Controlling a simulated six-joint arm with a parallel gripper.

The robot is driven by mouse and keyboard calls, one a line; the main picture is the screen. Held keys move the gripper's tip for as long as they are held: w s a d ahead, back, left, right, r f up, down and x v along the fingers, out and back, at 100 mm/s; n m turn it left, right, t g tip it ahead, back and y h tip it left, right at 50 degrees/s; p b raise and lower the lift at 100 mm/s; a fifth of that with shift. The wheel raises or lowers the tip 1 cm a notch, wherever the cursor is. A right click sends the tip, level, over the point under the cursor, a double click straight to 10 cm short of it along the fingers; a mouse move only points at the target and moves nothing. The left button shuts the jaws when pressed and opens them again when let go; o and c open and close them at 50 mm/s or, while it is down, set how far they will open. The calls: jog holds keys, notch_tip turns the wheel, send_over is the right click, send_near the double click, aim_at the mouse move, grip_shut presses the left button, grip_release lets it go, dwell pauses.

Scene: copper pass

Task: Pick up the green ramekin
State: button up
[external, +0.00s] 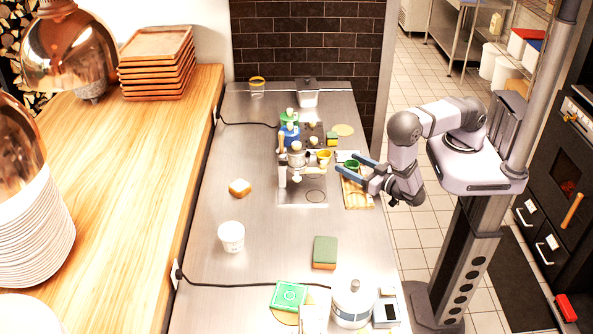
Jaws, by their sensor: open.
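The green ramekin (352,164) is a small round dish near the right edge of the steel counter, at the far end of a wooden board. My gripper (346,162) is open, with its two blue-grey fingers pointing left. In this view the fingers lie on either side of the green ramekin, and it shows between them. I cannot tell how high the fingers are or whether they touch it. Part of its rim and side is hidden by the fingers.
A yellow ramekin (323,156) stands just left of the fingertips. The wooden board (358,198) lies under my gripper. A coffee grinder or similar device (297,158) stands further left. A green sponge (325,251), white tub (231,236) and bread (239,187) lie nearer, with bare steel between.

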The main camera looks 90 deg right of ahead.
jog(key=c, duration=1.1)
jog(key=shift+r, duration=0.25)
jog(key=shift+c, duration=0.2)
notch_tip(320, 180, up, 10)
jog(key=p, duration=0.1)
jog(key=shift+f, duration=0.2)
